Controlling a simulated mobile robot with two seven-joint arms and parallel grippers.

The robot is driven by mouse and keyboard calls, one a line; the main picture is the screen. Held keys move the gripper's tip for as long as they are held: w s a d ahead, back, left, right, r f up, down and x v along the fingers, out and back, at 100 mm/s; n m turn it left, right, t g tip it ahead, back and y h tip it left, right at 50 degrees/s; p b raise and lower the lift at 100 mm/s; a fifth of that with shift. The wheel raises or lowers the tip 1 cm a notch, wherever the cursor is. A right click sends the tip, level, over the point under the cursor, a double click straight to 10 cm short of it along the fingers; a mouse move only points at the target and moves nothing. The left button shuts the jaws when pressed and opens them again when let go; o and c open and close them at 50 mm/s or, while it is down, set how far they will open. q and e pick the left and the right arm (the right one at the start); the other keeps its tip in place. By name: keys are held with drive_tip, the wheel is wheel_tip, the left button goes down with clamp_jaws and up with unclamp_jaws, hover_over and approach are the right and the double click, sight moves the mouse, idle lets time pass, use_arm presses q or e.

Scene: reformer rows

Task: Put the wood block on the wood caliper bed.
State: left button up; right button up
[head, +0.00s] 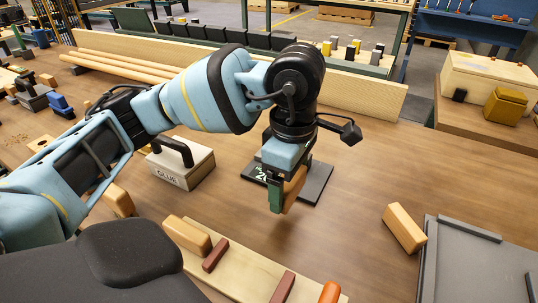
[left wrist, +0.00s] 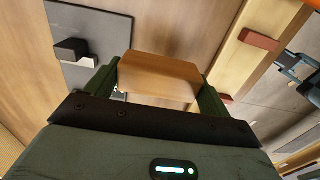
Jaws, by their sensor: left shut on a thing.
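The wood block (head: 294,188) is an orange-brown bar held in my left gripper (head: 282,200). In the left wrist view the block (left wrist: 160,76) spans the gap between the two green fingers, which are shut on it. In the left wrist view the plate (left wrist: 112,30) lies left of the block and carries a small black upright piece. The block appears held above the table, apart from the plate.
A white box marked GLUE (head: 180,166) stands left of the plate. Another wood block (head: 187,236) lies by a pale board (head: 245,268) with red-brown cleats. A loose block (head: 404,228) lies beside a grey tray (head: 470,265). The table right of the plate is clear.

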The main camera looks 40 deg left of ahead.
use_arm(q)
drive_tip(key=shift+s, duration=0.1)
drive_tip(key=w+a, duration=0.3)
drive_tip(key=w+a+f, duration=0.1)
drive_tip(key=w+a, duration=0.7)
drive_tip(key=shift+w+f, duration=0.1)
drive_tip(key=shift+f, duration=0.15)
drive_tip(key=shift+w+a+f, duration=0.15)
drive_tip(key=shift+f, duration=1.75)
drive_tip(key=o, duration=0.9)
drive_tip(key=shift+o, duration=0.2)
wheel_tip(320, 180, up, 12)
drive_tip(key=shift+r+p, duration=0.15)
drive_tip(key=shift+p, duration=0.3)
